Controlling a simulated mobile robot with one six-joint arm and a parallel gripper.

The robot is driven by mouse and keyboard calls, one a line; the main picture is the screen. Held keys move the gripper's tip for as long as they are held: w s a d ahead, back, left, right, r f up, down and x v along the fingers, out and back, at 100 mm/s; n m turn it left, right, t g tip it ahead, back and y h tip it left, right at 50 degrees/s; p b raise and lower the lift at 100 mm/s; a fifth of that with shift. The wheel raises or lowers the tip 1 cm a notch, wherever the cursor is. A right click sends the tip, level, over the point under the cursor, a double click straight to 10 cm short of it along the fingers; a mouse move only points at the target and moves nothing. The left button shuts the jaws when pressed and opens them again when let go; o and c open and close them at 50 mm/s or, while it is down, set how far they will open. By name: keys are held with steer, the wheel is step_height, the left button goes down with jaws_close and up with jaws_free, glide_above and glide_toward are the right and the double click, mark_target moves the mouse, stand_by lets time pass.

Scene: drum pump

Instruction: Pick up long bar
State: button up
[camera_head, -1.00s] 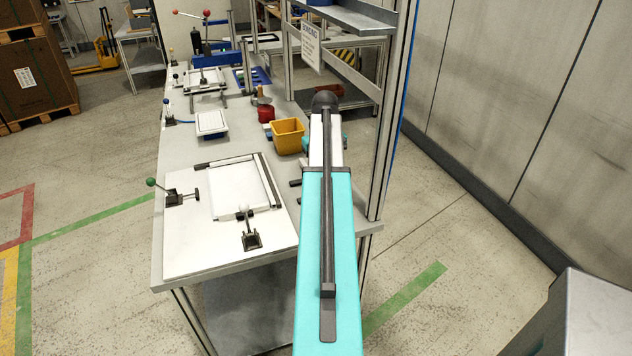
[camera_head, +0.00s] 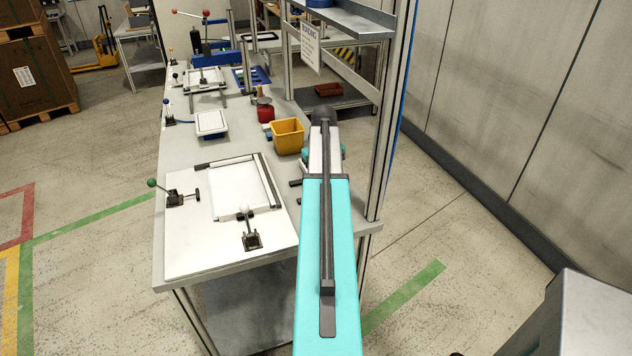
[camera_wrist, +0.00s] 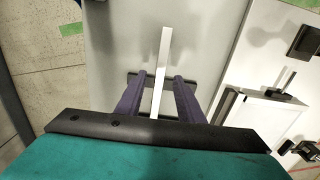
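The long bar (camera_wrist: 164,60) is a light, straight, narrow strip in the wrist view, running up the picture over the grey table top. My gripper (camera_wrist: 161,76) is open, with one purple finger on each side of the bar and a visible gap on both sides. The bar's near end is hidden behind my gripper body. I cannot tell how high the fingers are above the table. In the head view my arm hides the gripper and the bar.
Dark supports (camera_wrist: 134,80) lie crosswise by the fingertips. In the head view, a white fixture plate (camera_head: 230,240) with clamps lies to the left of my arm. A yellow bin (camera_head: 287,136) and a red container (camera_head: 265,111) stand beyond. A shelf post (camera_head: 388,130) rises close on the right.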

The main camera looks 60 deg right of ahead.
steer(key=shift+f+p, duration=0.45)
steer(key=shift+f, duration=1.15)
steer(key=shift+c, duration=0.2)
jaws_close()
